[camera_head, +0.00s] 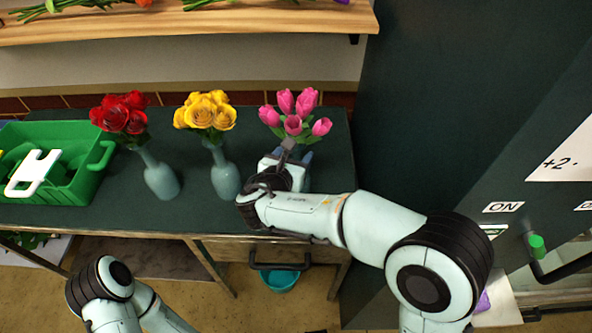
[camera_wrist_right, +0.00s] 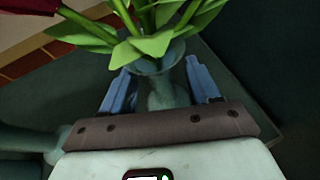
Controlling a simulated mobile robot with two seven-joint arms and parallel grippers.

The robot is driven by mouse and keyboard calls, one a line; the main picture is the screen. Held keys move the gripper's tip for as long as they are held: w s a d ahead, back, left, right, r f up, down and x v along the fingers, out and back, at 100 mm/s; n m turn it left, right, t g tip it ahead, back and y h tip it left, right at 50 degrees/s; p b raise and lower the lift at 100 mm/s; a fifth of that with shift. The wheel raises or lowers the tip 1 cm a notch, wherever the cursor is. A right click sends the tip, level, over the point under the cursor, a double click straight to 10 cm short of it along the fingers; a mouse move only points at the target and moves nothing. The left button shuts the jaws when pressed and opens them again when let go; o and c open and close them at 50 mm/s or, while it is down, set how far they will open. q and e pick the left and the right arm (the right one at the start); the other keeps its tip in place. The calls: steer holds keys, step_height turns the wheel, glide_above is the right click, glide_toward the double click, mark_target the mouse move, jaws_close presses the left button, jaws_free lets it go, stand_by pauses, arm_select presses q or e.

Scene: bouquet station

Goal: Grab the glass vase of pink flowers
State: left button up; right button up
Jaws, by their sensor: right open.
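The pink flowers (camera_head: 295,118) stand at the right of the dark green table in the head view; my right gripper and wrist hide most of their vase. In the right wrist view, the glass vase (camera_wrist_right: 164,92) is upright, with green leaves (camera_wrist_right: 145,45) spreading over its rim. My right gripper (camera_wrist_right: 160,78) is open, with one blue finger on each side of the vase neck. I cannot tell whether either finger touches the glass. The gripper also shows in the head view (camera_head: 293,152). My left gripper is not in view; only part of that arm shows.
Vases of yellow flowers (camera_head: 206,112) and red flowers (camera_head: 122,112) stand to the left. A green crate (camera_head: 88,185) sits at the table's left end. A wooden shelf (camera_head: 200,28) runs above, and a dark cabinet (camera_head: 425,120) rises close on the right.

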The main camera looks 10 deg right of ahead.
jaws_close()
stand_by(0.8)
steer(key=shift+r, duration=0.1)
stand_by(0.5)
